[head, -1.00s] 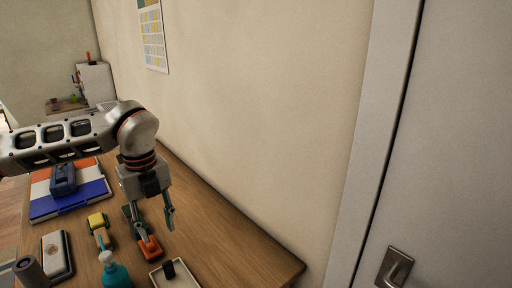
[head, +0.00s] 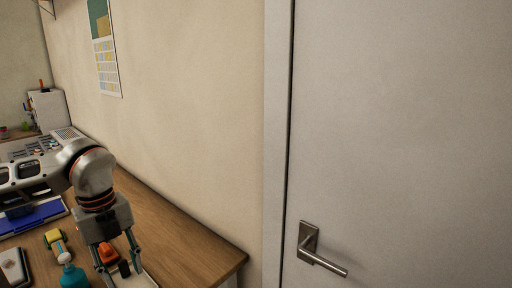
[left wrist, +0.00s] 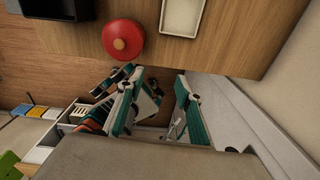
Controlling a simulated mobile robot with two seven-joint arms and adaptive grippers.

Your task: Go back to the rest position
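My left gripper (head: 121,262) hangs over the right part of the wooden table (head: 180,235), fingers pointing down. Its fingers are spread. In the left wrist view the gripper (left wrist: 162,108) is open, with nothing visible held between the fingers. In the head view an orange object (head: 108,254) shows behind the fingers, and a teal bottle (head: 73,277) stands left of them. My right gripper is in neither view.
A light tray (head: 146,280) lies near the gripper. A yellow-ended object (head: 54,237), a white case (head: 14,267) and a blue box (head: 38,215) are further left. A wall and a grey door with a handle (head: 318,250) stand at the right.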

